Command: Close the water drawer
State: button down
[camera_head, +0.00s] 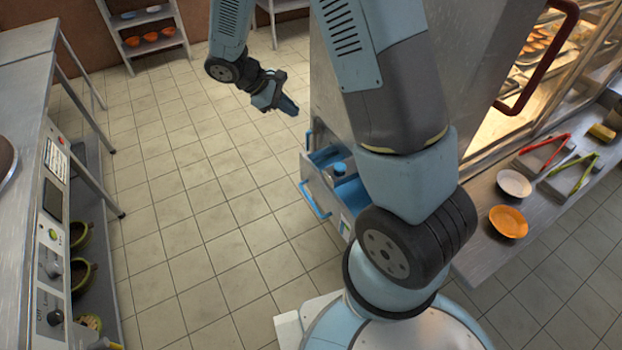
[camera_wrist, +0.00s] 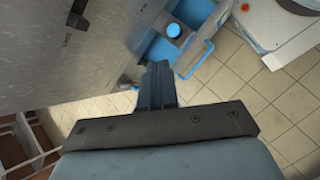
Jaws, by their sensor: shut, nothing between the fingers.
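The water drawer (camera_head: 322,187) is pulled out of the low side of the grey metal cabinet. It has a blue interior, a round blue cap and a blue bar handle (camera_head: 314,199) on its front. My arm hides part of it in the head view. In the wrist view the drawer (camera_wrist: 157,48) lies beyond the fingertips, with its blue handle (camera_wrist: 195,60) at its right side. My gripper (camera_head: 291,107) is shut and empty, above and to the left of the drawer in the head view. Its fingers also show in the wrist view (camera_wrist: 158,68), apart from the handle.
The grey cabinet (camera_head: 322,80) rises beside the drawer. A counter with an orange bowl (camera_head: 508,222), a white bowl (camera_head: 514,183) and tongs stands at right. A steel worktop (camera_head: 25,100) stands at left. The tiled floor (camera_head: 190,190) between is clear.

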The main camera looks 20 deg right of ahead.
jog(key=w+a+f+n+t+h, duration=0.1)
jog(key=a+f+n, duration=0.1)
jog(key=f, duration=0.6)
jog(key=a+f+n+h, duration=0.2)
jog(key=f+n, duration=0.1)
jog(key=f, duration=0.4)
jog(key=n+t, duration=0.2)
jog(key=n, duration=0.2)
send_near(317, 178)
jog(key=shift+h, duration=0.4)
jog(key=x, duration=0.2)
jog(key=f+x, duration=0.1)
jog(key=x, duration=0.1)
jog(key=shift+s+d+f, duration=0.1)
jog(key=shift+s+f, duration=0.05)
jog(key=shift+f, duration=0.05)
jog(key=shift+d, duration=0.75)
jog(key=shift+w+d, duration=0.1)
jog(key=shift+w, duration=0.15)
